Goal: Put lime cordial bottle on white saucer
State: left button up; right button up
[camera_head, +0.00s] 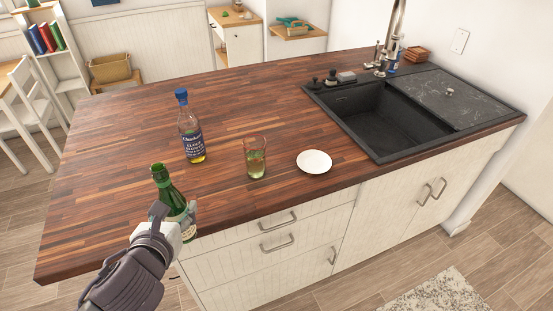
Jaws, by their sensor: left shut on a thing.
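A green glass bottle (171,192) with a pale label is upright at the counter's front left edge. My left gripper (187,217) is shut on its lower part, hiding some of it; I cannot tell whether its base touches the counter. A clear bottle (188,125) with a blue cap, dark blue label and yellow liquid stands behind it. Neither label is readable enough to say which is lime cordial. The white saucer (314,161) lies empty to the right, near the front edge. My right gripper is not in view.
A glass (255,158) partly filled with greenish liquid stands between the bottles and the saucer. A black sink (368,118) is right of the saucer. The wooden counter (250,95) is clear behind these and at the far left.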

aim_at(313, 162)
jog(key=i+l+u, duration=0.1)
jog(key=l+u, duration=1.05)
jog(key=l, duration=0.5)
jog(key=k+l, duration=0.1)
jog(key=l, duration=0.55)
jog(key=l+u, duration=0.15)
jog(key=l, duration=0.45)
